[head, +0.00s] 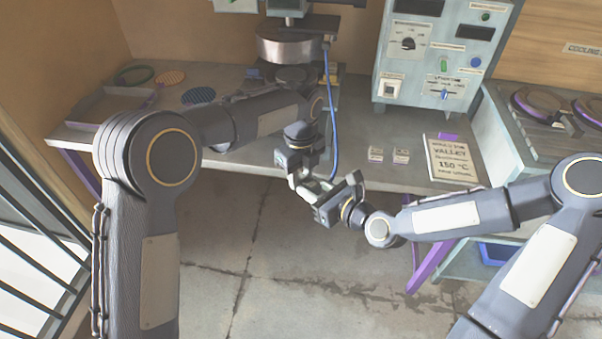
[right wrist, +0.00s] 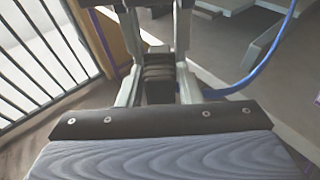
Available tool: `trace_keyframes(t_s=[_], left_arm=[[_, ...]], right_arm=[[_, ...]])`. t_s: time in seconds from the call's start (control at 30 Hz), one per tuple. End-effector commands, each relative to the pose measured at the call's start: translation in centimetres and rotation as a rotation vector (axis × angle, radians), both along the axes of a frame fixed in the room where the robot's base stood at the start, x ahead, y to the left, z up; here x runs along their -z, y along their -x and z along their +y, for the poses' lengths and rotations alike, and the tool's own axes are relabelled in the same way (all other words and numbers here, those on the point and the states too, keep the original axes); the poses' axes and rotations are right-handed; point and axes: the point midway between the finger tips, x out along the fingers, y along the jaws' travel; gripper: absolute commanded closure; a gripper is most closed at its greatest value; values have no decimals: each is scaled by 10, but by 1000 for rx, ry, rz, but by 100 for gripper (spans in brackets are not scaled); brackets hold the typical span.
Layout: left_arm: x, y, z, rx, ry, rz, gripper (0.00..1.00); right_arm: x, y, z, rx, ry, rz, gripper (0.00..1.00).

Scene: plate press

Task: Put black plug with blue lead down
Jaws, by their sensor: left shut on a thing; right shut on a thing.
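The black plug (right wrist: 158,84) shows in the right wrist view between the two pale fingers of my right gripper (right wrist: 158,92), which are shut on it. The blue lead (right wrist: 262,68) runs in from the top right and curves toward the plug. In the head view the lead (head: 333,110) hangs from the press down past the table's front edge. My left gripper (head: 300,178) meets my right gripper (head: 328,192) in front of the table, and it is shut too. The fingers overlap there and hide the plug, but the left one appears to hold the same plug.
A side bench (head: 505,125) stands right. The floor below the grippers is clear.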

Motion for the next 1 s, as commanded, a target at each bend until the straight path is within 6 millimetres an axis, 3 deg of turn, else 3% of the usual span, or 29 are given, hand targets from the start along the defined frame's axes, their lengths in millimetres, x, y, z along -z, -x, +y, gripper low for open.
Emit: trace_keyframes(t_s=[0.03, 0.2, 0.57, 1.0], left_arm=[[-1, -1, -2, 1, 7, -7, 92], [-1, -1, -2, 1, 6, -6, 92], [-1, -1, -2, 1, 5, -5, 93], [-1, -1, -2, 1, 4, -5, 93]], right_arm=[[-1, 3, 4, -15, 0, -1, 65], [-1, 4, 4, -15, 0, 0, 43], [-2, 6, -1, -9, 0, 0, 42], [-20, 59, -48, -4, 0, 1, 42]])
